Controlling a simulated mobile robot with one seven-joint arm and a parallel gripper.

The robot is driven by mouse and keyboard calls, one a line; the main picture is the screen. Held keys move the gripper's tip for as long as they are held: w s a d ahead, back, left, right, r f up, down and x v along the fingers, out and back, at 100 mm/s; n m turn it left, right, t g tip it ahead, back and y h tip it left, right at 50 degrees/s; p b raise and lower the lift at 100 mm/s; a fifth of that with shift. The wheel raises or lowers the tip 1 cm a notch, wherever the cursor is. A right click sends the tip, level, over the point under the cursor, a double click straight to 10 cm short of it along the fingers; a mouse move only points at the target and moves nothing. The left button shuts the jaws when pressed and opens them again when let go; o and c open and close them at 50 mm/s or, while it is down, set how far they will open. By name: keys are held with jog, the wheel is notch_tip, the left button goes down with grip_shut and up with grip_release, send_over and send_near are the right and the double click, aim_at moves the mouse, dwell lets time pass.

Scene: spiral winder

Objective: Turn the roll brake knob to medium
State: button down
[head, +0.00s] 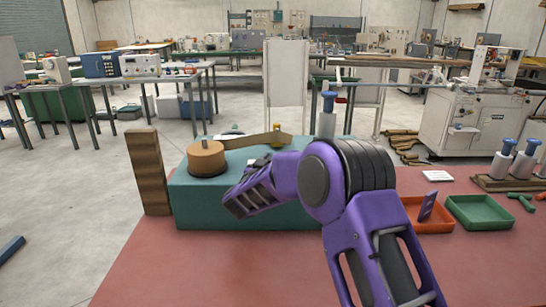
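The spiral winder appears to be the teal box-shaped machine (195,212) on the red table. A tan cylinder (206,160) sits on its top at the left, with a flat wooden arm (258,140) reaching right from it. A small yellow part (277,134) shows behind that arm; I cannot tell whether it is the roll brake knob. No knob is clearly recognisable. My purple arm crosses in front of the machine and hides its right front. I cannot make out my gripper's fingertips, nor anything held.
A brown wooden post (149,172) stands left of the machine. A grey post with a blue cap (327,116) rises behind my arm. An orange tray (430,225) and a green tray (480,212) lie right. Blue-topped grey cylinders (523,165) stand far right. The table's front left is clear.

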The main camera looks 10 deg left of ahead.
jog(key=shift+a+m+h+p, duration=0.1)
jog(key=shift+m+h+p, duration=0.35)
jog(key=shift+m+h, duration=0.55)
jog(key=shift+g+h, duration=0.3)
jog(key=shift+h, duration=0.2)
jog(key=shift+c, duration=1.5)
grip_release()
jog(key=v, duration=1.7)
jog(key=shift+s+p, duration=0.2)
jog(key=shift+p, duration=0.15)
